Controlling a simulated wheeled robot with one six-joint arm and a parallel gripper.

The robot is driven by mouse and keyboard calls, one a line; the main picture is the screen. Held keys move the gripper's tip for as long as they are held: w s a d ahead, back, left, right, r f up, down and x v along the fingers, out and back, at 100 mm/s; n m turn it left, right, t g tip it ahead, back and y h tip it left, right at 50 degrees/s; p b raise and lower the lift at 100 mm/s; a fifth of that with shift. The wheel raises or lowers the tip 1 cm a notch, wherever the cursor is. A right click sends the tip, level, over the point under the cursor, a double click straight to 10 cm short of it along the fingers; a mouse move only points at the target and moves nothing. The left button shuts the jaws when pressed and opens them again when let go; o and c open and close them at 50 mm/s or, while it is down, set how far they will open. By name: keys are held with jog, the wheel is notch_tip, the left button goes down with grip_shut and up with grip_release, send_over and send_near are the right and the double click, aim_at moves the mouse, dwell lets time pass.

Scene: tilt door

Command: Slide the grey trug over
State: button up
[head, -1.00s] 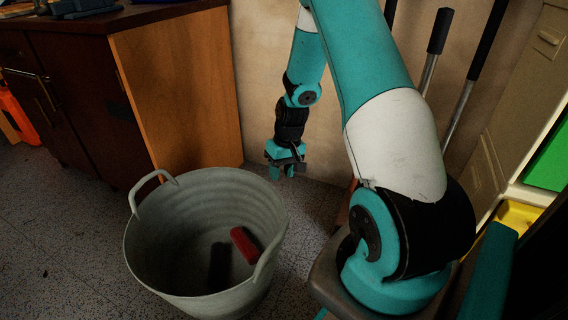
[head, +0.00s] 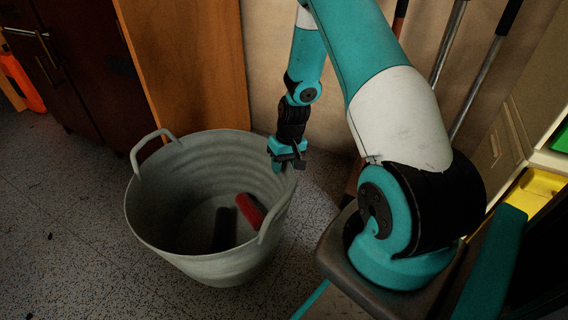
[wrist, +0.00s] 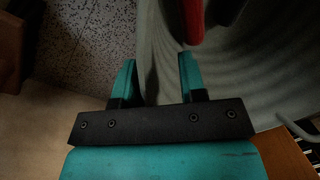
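The grey trug (head: 160,225) stands upright on the speckled floor, with a loop handle at its back left and another at its right. It holds a red cylinder and a dark one. My gripper (head: 278,166) is at the trug's far right rim, pointing down. In the wrist view my gripper (wrist: 157,72) has its two teal fingers apart. The trug wall (wrist: 240,60) fills the right side there, and its edge runs up between the fingers. The right finger is on the inner side and the left over the outer side. I cannot tell whether either finger touches the wall.
A wooden cabinet (head: 190,60) stands behind the trug, against a pale wall (head: 265,60). Long-handled tools (head: 480,80) lean on the wall at right, near drawers and a yellow bin (head: 535,195).

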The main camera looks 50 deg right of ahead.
jog(key=shift+c, duration=0.5)
grip_shut()
dwell(0.8)
